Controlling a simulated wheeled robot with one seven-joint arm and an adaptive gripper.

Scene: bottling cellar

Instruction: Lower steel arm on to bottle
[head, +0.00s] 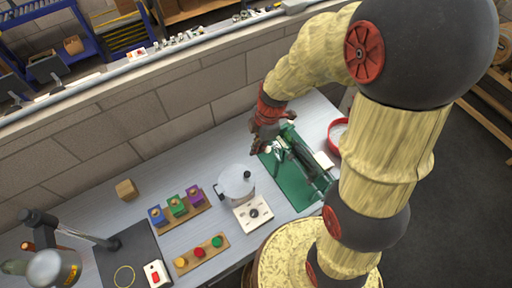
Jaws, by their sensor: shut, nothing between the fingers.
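A dark, long device (306,163) lies across a green mat (288,190) on the grey bench. A pale, steel-looking part (277,149) shows at its upper-left end. I cannot clearly tell the arm from the bottle; a dark green shape within the device may be the bottle. My gripper (257,146) is shut and empty at the mat's upper-left edge, close to the pale part. Whether it touches that part cannot be told. My own arm passes over the right side of the view and covers some of the bench there.
A red round tray (338,138) stands right of the mat. A stone wall (150,125) runs behind.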

